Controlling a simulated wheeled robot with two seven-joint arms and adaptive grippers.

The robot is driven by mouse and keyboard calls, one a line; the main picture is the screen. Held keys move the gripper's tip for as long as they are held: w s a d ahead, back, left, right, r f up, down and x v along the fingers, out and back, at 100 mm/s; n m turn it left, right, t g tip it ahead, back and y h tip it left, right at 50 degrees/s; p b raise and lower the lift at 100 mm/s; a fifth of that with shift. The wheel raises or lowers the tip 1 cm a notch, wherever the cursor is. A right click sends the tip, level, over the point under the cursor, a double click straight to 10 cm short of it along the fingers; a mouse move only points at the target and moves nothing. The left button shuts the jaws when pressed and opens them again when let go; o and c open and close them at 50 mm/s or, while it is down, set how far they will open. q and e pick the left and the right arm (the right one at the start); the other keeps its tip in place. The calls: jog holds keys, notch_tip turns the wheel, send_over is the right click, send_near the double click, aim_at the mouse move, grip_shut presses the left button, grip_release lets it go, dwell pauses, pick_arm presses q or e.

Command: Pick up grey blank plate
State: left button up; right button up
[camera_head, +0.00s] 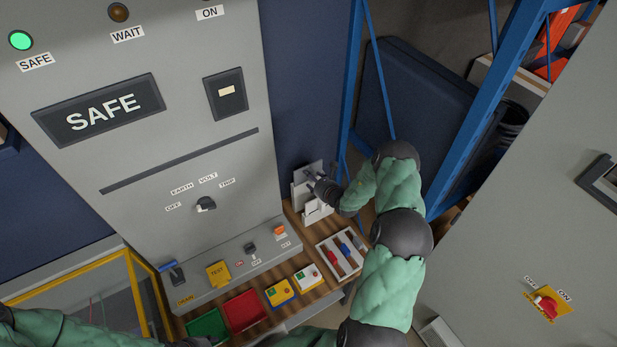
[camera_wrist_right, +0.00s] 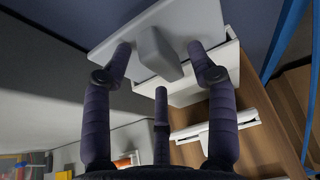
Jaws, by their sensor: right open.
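The grey blank plate (camera_wrist_right: 195,22) is a flat light-grey panel with a block-shaped handle (camera_wrist_right: 157,52) standing out of its middle. It leans in a white holder (camera_wrist_right: 185,88) in the right wrist view. My right gripper (camera_wrist_right: 165,65) is open, with two fingers on either side of the handle and a third below it. I cannot tell whether any finger touches it. In the head view the plate (camera_head: 301,190) stands at the back right of the bench, with my right gripper (camera_head: 312,180) at its front, partly covering it. My left gripper is not in view; only my left arm shows at the bottom left.
A second white holder (camera_wrist_right: 216,124) is below in the wrist view. On the wooden bench are a white tray (camera_head: 322,249) of tools, yellow and white boxes (camera_head: 279,293), a red bin (camera_head: 244,310) and a green bin (camera_head: 207,326). The grey cabinet (camera_head: 180,150) stands left of the plate, a blue rack (camera_head: 480,95) right.

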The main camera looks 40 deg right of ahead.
jog(key=c, duration=1.2)
jog(key=shift+o, duration=0.2)
jog(key=shift+r, duration=0.1)
notch_tip(320, 180, up, 10)
jog(key=b, duration=0.1)
jog(key=shift+b, duration=0.3)
dwell(0.3)
